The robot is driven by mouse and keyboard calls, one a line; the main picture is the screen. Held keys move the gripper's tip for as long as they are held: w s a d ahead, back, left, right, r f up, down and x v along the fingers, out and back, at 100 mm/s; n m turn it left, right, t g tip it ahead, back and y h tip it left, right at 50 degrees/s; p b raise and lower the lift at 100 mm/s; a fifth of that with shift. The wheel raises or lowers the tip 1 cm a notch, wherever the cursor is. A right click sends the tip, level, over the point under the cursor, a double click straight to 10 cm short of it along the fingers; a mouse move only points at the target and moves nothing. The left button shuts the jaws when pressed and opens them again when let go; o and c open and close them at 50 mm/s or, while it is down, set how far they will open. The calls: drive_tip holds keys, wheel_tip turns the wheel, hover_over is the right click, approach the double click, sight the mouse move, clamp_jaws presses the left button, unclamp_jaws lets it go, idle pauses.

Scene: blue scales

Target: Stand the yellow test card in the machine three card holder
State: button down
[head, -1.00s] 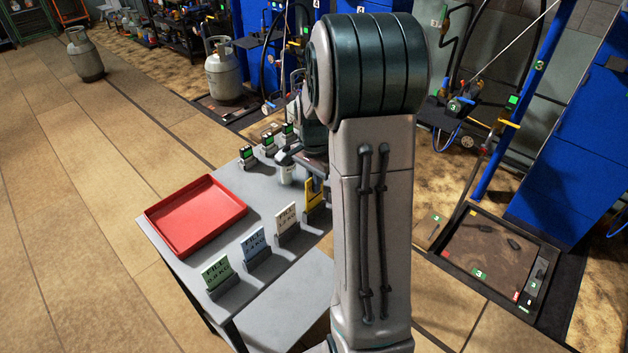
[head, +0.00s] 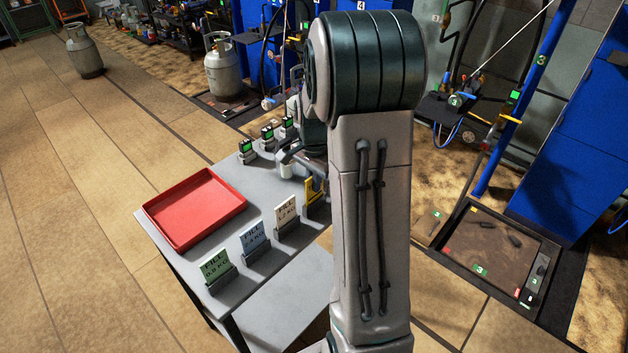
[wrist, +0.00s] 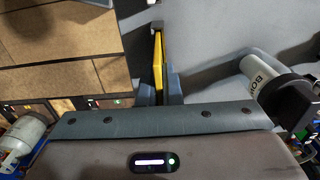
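The yellow test card (head: 315,191) stands upright in a dark holder at the right end of the card row on the grey table, partly hidden by my arm. In the wrist view the yellow card (wrist: 158,62) shows edge-on between the two fingers of my gripper (wrist: 160,92). The fingers are close on both sides of it; whether they press on it I cannot tell. Machine three's floor platform (head: 478,272), with a green 3 label, is at the right. A shelf with a 3 tag (head: 455,101) stands behind it. I cannot pick out its card holder for certain.
White (head: 286,212), blue (head: 254,238) and green (head: 216,266) cards stand in holders beside the yellow one. A red tray (head: 196,210) and several small devices with green screens (head: 247,149) are on the table. A white lettered cylinder (wrist: 262,67) is near my gripper's right.

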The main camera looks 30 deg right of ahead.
drive_tip(key=shift+f+b, duration=0.5)
drive_tip(key=shift+f, duration=0.25)
drive_tip(key=c, duration=1.5)
unclamp_jaws()
drive_tip(key=shift+c, duration=0.2)
wheel_tip(320, 180, up, 14)
